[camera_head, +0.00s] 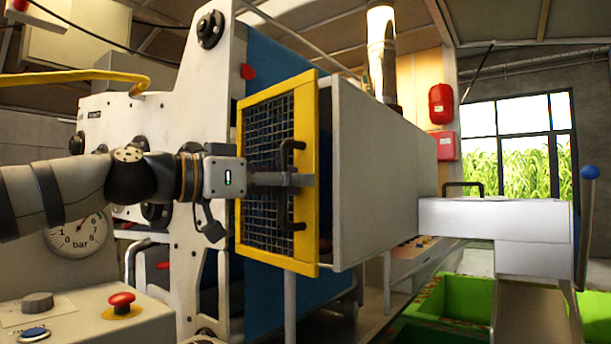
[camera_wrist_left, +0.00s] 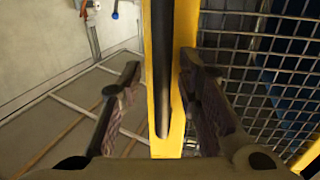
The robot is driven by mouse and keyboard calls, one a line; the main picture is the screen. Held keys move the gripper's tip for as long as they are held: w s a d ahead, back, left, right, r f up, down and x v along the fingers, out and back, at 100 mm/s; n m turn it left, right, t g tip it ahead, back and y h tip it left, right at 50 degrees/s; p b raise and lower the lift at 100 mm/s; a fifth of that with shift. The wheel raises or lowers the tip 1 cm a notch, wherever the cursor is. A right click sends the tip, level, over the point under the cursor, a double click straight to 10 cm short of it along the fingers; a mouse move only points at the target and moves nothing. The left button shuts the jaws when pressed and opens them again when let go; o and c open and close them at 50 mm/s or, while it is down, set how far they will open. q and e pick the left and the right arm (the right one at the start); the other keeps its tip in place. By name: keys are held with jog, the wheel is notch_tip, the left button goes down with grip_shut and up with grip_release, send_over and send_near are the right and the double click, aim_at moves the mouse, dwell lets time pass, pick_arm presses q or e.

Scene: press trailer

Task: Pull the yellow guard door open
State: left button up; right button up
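The yellow guard door (camera_head: 307,170) is a yellow frame with dark wire mesh on the front of a pale box-shaped housing (camera_head: 375,170). It looks closed or nearly so; I cannot tell exactly. A black upright bar handle (camera_head: 287,160) is fixed to the door. My left gripper (camera_head: 298,180) reaches in from the left at the handle's middle height. In the left wrist view my left gripper (camera_wrist_left: 162,105) is open, one finger on each side of the handle bar (camera_wrist_left: 163,70), with gaps visible on both sides. My right gripper is not in view.
A control panel with a red button (camera_head: 122,301) and a pressure gauge (camera_head: 78,236) stand at lower left. A grey metal chute (camera_head: 490,219) and a blue-knobbed lever (camera_head: 589,173) are at right, above a green crate (camera_head: 592,310). The space left of the door front holds my arm.

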pick_arm(q)
jog(key=shift+w+d+r+n+t+y, duration=0.25)
jog(key=shift+w+d+n+t+y, duration=0.15)
jog(key=shift+w+d+n+t, duration=0.25)
jog(key=shift+d+f, duration=0.15)
jog(key=r+v, duration=0.1)
jog(key=v, duration=1.2)
jog(key=shift+m, duration=0.25)
jog(key=p+x, duration=0.1)
jog(key=x, duration=1.1)
